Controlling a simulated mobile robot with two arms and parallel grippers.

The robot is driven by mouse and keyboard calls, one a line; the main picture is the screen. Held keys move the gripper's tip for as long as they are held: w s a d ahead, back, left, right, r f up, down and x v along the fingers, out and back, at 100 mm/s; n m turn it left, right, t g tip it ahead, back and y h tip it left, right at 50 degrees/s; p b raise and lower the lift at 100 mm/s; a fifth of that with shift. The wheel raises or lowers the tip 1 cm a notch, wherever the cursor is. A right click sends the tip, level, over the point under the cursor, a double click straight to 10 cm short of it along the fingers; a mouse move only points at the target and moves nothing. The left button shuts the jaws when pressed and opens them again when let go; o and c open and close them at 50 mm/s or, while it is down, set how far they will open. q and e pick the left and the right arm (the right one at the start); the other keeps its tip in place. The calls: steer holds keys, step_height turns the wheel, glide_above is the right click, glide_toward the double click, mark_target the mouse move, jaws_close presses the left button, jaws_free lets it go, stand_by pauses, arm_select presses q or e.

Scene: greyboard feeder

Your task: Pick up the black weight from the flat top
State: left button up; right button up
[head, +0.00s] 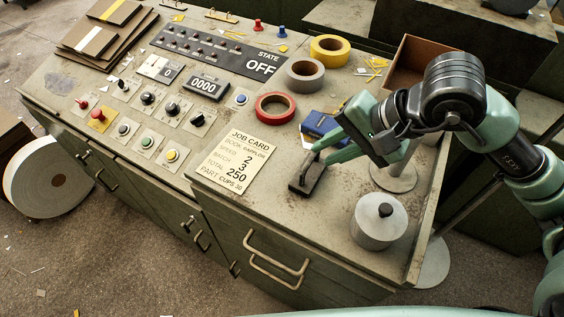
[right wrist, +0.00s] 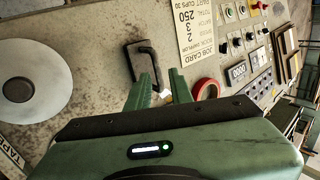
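The black weight (head: 308,181) is a flat dark block with a bar handle on top. It rests on the flat top (head: 300,235) of the console, right of the job card. It also shows in the right wrist view (right wrist: 135,66), just beyond and left of the fingertips. The gripper also shows in the right wrist view (right wrist: 160,76). My left gripper is not in view.
A grey round canister with a black knob (head: 378,222) stands near the front right edge. The job card (head: 236,160), red tape roll (head: 275,107), grey roll (head: 305,75) and yellow roll (head: 329,49) lie around. A dark blue packet (head: 318,124) lies behind the weight.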

mark_target(311, 159)
steer(key=shift+w+a+f+p, duration=0.1)
steer(key=shift+w+f+p, duration=0.1)
steer(key=shift+f, duration=0.35)
steer(key=shift+w+a+f+p, duration=0.1)
steer(key=shift+f+p, duration=0.1)
steer(key=shift+f, duration=0.35)
steer(key=p+x, duration=0.2)
steer(key=x, duration=0.2)
steer(key=shift+w+a+f, duration=0.15)
steer(key=shift+w, duration=0.05)
steer(key=shift+w+a+f, duration=0.1)
steer(key=shift+w+f, duration=0.05)
steer(key=shift+f, duration=0.15)
jaws_close()
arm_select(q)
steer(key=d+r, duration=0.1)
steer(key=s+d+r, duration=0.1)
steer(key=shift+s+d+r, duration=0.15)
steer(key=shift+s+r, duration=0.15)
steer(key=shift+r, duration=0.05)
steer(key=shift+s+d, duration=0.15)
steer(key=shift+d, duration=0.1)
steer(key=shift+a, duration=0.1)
arm_select(e)
steer(key=shift+r, duration=0.15)
